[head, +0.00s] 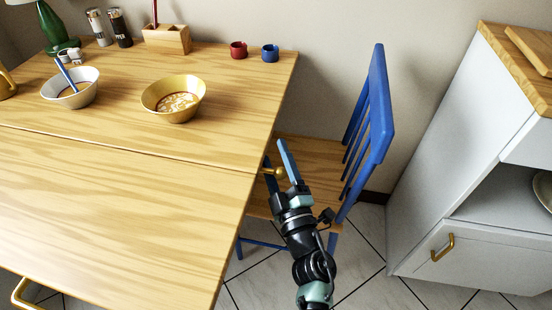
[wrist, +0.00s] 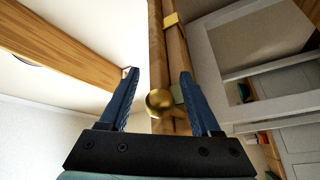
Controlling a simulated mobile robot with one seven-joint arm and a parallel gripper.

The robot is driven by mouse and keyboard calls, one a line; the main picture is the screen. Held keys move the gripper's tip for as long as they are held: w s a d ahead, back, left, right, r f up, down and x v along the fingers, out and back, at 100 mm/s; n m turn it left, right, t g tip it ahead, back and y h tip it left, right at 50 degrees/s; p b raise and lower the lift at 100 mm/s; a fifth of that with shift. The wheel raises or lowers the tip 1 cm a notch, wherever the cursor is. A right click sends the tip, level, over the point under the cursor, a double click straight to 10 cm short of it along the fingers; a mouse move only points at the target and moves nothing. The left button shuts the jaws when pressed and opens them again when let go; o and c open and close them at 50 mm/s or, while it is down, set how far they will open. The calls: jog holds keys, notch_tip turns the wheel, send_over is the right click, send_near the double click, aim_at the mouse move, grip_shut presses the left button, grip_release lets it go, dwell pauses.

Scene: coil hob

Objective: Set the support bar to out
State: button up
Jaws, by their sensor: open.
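The wooden table (head: 120,160) has a front leaf level with the rest, with a seam between them. A round brass knob (head: 275,172) shows at the table's right edge, close to the seam. In the wrist view the brass knob (wrist: 159,102) sits in front of a wooden bar (wrist: 157,45), which I take for the support bar. My gripper (head: 274,152) is open beside the table edge. In the wrist view its blue fingers (wrist: 159,73) stand either side of the knob, apparently with gaps. How far out the bar is, I cannot tell.
A blue chair (head: 372,120) with a wooden seat stands just right of my gripper. Two bowls (head: 174,99) (head: 71,88) and red and blue cups (head: 238,49) (head: 270,53) are on the table. A white cabinet (head: 465,180) is at right, with open floor before it.

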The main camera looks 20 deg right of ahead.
grip_shut()
dwell(1.3)
